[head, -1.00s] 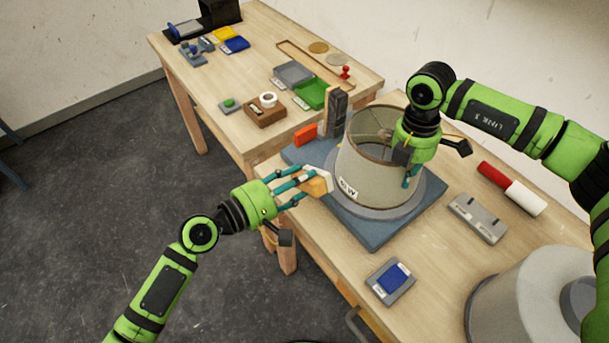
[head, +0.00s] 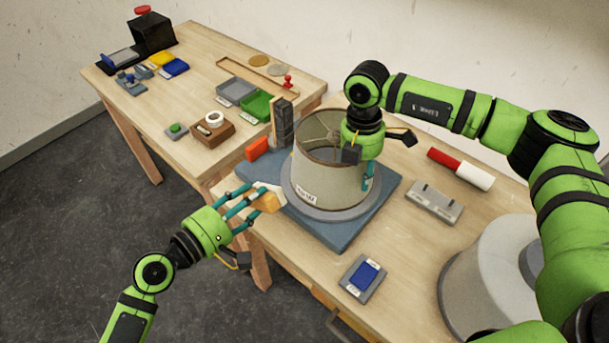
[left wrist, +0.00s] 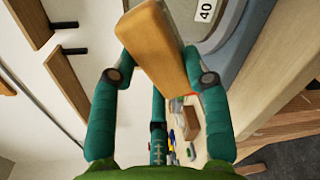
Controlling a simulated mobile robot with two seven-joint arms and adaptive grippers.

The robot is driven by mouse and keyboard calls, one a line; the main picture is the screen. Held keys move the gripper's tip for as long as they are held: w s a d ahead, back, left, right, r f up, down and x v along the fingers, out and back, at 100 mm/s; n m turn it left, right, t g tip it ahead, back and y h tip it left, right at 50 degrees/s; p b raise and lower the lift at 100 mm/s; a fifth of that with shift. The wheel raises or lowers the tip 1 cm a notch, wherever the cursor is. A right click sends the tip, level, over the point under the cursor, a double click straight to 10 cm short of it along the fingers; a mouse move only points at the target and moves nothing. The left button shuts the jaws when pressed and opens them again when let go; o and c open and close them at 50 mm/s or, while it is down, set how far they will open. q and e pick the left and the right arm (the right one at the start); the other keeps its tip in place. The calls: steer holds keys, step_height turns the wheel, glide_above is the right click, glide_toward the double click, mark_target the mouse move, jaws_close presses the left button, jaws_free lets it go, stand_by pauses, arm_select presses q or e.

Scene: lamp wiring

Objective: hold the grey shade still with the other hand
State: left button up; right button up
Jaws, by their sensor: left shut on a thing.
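The grey shade (head: 325,178) stands upright like an open drum on a round grey disc (head: 350,212) over a blue-grey base plate (head: 340,238). My right gripper (head: 366,165) is at the shade's right rim, pointing down. A teal finger shows against the outer wall; the rest is hidden, so I cannot tell its grip. My left gripper (head: 256,203) is shut on an orange-tan block with a pale face (head: 270,202), just left of the shade's labelled side. The block (left wrist: 155,45) also shows between the fingers in the left wrist view.
A dark upright block (head: 283,122) and an orange-red piece (head: 258,148) are behind the shade. A grey fixture (head: 434,201), a red-and-white cylinder (head: 460,169) and a blue-topped tile (head: 363,277) lie around the plate. A large grey drum (head: 490,270) stands front right. Bare tabletop lies between.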

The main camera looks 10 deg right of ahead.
step_height(320, 180, up, 12)
steer(key=w, duration=0.1)
steer(key=shift+w+a, duration=0.15)
steer(key=shift+a, duration=0.05)
